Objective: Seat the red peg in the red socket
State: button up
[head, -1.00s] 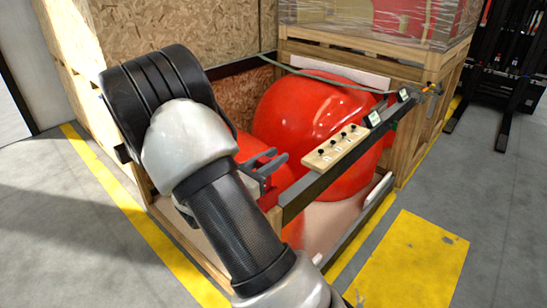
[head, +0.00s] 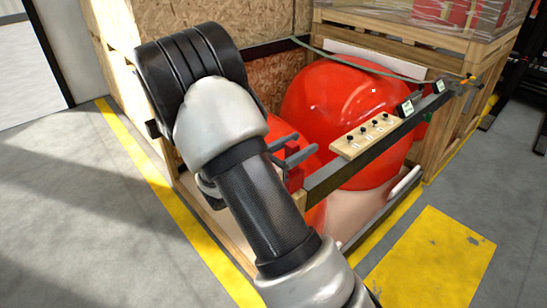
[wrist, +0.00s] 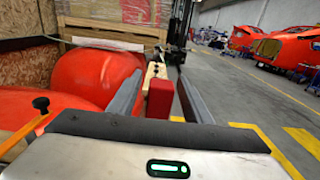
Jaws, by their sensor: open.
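A small upright red block (wrist: 159,98) shows between my gripper's two fingers in the wrist view. It also shows just below the fingers in the head view (head: 296,178), at the near end of a dark rail. I cannot tell whether it is the red peg or the red socket, and I make out no other small red piece clearly. My gripper (wrist: 161,72) is open, its grey fingers apart on either side of the block with gaps showing. In the head view the gripper (head: 314,147) points right, its body partly hidden by my arm.
A wooden strip with several black knobs (head: 366,136) lies on the dark rail (head: 335,178). Large glossy red nosecones (head: 335,100) fill the wooden crate behind. An orange bar with a black knob (wrist: 40,104) is at left in the wrist view.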

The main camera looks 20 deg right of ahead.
jog(key=v, duration=1.6)
jog(key=shift+r, duration=0.1)
jog(key=s+d+r+m+g+y+p, duration=0.3)
jog(key=s+r+m+g+y, duration=0.1)
jog(key=s+m, duration=0.2)
jog(key=s+d+r+m+g+y+p, duration=0.3)
jog(key=s+r+m, duration=0.2)
jog(key=s, duration=0.2)
jog(key=s+a+r+m+t+y+p, duration=0.2)
jog(key=a+r+m+t+y, duration=0.1)
jog(key=r+m+y, duration=0.2)
jog(key=s+a+r+m+t+y+p, duration=0.3)
jog(key=a+r+m+y, duration=0.1)
jog(key=r+m+y, duration=0.1)
notch_tip(320, 180, up, 3)
jog(key=shift+s+a+f+m, duration=0.2)
jog(key=shift+a+m, duration=0.15)
jog(key=shift+m, duration=0.15)
